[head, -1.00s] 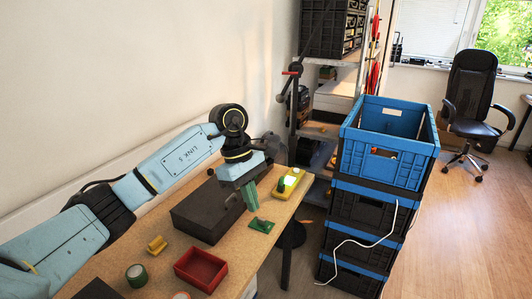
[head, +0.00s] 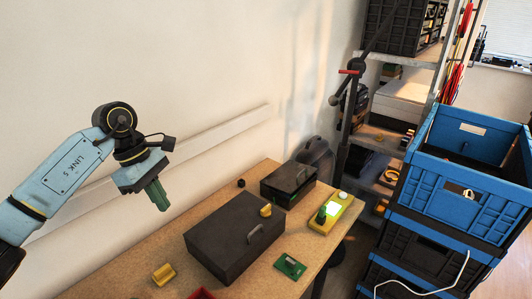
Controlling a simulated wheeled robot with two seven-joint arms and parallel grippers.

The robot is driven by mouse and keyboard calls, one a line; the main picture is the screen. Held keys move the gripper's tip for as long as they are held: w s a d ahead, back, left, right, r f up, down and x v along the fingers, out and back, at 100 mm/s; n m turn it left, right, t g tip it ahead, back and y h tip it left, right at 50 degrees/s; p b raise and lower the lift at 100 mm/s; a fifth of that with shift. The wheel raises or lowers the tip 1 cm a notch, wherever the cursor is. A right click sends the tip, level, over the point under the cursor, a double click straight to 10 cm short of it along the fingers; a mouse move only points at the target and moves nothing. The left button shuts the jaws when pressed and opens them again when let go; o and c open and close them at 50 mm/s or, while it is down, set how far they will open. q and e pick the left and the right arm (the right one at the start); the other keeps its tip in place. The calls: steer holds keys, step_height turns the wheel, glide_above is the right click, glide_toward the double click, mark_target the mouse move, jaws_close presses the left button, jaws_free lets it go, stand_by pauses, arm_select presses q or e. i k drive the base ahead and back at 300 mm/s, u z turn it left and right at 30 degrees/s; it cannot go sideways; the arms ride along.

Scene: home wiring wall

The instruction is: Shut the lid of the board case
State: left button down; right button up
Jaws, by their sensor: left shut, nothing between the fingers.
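Two dark cases stand on the wooden workbench. The larger case (head: 222,250) has a flat lid that looks shut, with a grey handle and a small yellow piece on top. Behind it is a smaller dark case (head: 286,178) with a handle on its lid and green showing along its front; its lid looks down, but I cannot tell if it is fully shut. I cannot tell for sure which is the board case. My left gripper (head: 160,200) has green fingers, shut and empty, raised left of both cases and apart from them. My right gripper is not in view.
A green circuit board (head: 290,265) lies at the bench's front edge. A yellow device with a lit top (head: 330,214) is at the right end. A yellow block (head: 163,274) and part of a red tray (head: 202,294) are at front left. Blue-topped crates (head: 465,190) stand right of the bench.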

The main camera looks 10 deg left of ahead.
mark_target(287, 178)
steer(key=z, duration=0.25)
steer(key=i, duration=1.05)
steer(key=z, duration=0.8)
